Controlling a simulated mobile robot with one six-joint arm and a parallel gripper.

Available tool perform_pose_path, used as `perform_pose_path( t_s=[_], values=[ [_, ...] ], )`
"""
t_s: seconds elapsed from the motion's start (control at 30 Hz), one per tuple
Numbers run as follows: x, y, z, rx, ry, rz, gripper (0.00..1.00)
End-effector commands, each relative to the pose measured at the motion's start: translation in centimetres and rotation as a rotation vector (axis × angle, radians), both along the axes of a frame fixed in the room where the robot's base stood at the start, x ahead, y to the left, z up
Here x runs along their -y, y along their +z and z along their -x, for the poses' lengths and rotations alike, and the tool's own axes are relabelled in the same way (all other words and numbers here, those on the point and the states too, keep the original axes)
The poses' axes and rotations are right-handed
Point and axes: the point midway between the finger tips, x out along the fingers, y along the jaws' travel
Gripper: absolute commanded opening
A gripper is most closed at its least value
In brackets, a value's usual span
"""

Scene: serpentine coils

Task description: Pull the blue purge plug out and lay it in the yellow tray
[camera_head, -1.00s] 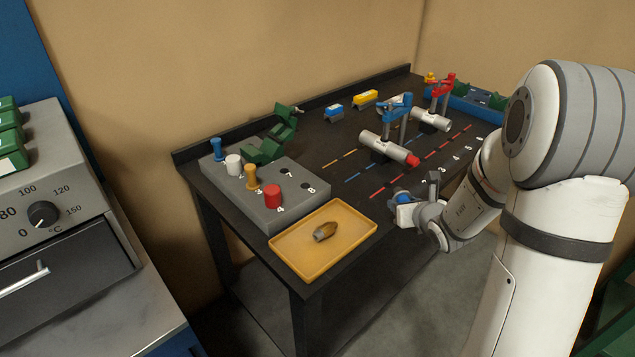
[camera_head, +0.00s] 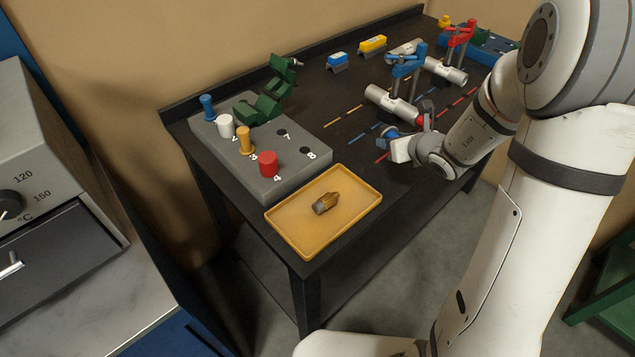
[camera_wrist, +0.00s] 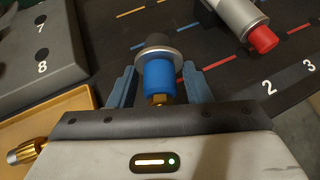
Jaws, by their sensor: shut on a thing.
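My gripper (camera_wrist: 161,88) is shut on the blue purge plug (camera_wrist: 160,74), a blue cylinder with a grey flange and dark end, a brass part showing at its near end. In the head view my gripper (camera_head: 388,143) holds it above the table, right of the yellow tray (camera_head: 285,232). The plug is mostly hidden there. The tray lies flat at the table's near edge and holds a brass fitting (camera_head: 325,204). In the wrist view the tray's edge (camera_wrist: 82,98) is at left, below the numbered block.
A grey numbered block (camera_head: 215,145) with several coloured pegs stands left of the tray; holes 7 and 8 are empty. A metal tube with a red end (camera_wrist: 264,38) lies beyond my gripper. Blue (camera_head: 408,62) and red clamps stand behind. The tray's left part is clear.

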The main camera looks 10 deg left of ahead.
Motion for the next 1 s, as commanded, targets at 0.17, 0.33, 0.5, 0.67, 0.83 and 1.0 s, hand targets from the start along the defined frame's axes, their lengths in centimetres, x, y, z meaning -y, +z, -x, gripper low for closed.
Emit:
perform_pose_path(
  t_s=[0.17, 0.33, 0.5, 0.67, 0.83, 1.0],
  values=[
    [-5.6, 1.9, 1.5, -0.055, 0.258, 0.042, 0.08],
    [-10.8, 3.0, 4.4, -0.110, 0.545, 0.109, 0.08],
    [-15.7, 3.9, 9.2, -0.160, 0.912, 0.221, 0.08],
    [-18.2, 4.6, 15.2, -0.171, 1.325, 0.387, 0.08],
    [-17.7, 5.0, 19.5, -0.130, 1.678, 0.566, 0.07],
    [-16.5, 5.1, 20.8, -0.087, 1.849, 0.666, 0.07]
  ],
)
